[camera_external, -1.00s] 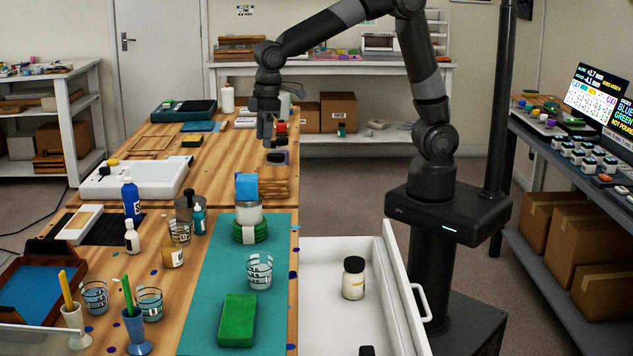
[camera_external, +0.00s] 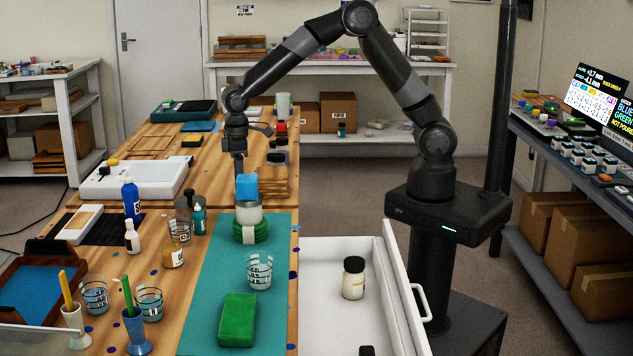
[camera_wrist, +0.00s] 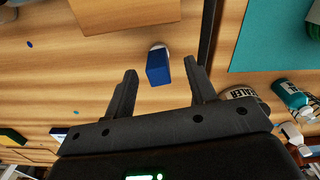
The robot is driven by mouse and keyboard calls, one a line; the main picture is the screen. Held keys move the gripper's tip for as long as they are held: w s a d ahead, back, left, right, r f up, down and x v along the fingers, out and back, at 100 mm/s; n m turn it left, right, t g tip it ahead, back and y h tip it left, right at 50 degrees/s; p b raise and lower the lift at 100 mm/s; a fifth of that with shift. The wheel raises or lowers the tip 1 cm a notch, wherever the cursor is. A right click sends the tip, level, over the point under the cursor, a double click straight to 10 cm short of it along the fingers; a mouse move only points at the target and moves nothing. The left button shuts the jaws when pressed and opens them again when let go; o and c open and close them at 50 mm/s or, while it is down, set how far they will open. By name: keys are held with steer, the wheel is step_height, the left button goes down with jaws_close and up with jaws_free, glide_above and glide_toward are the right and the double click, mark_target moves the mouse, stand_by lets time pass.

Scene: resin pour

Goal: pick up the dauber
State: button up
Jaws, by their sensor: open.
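The thing I take for the dauber is a blue block with a pale round end. In the wrist view the dauber (camera_wrist: 157,70) stands on the wooden table between my gripper's fingertips, with a gap to each finger. In the external view the blue block (camera_external: 246,188) shows just behind a pale jar, which hides its lower part. My gripper (camera_external: 240,170) points down at it, open and empty. In the wrist view my gripper (camera_wrist: 162,70) has one finger on each side of the block.
The pale jar (camera_external: 248,213) stands on green rings (camera_external: 249,233) on the teal mat (camera_external: 200,318), close in front. A sealer bottle (camera_wrist: 243,96) and a teal bottle (camera_wrist: 290,95) stand near the right finger. A wooden block stack (camera_external: 275,184) is to the right.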

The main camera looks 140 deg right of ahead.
step_height(320, 180, down, 5)
steer(key=shift+d+r, duration=0.1)
steer(key=shift+c, duration=0.2)
steer(key=c, duration=1)
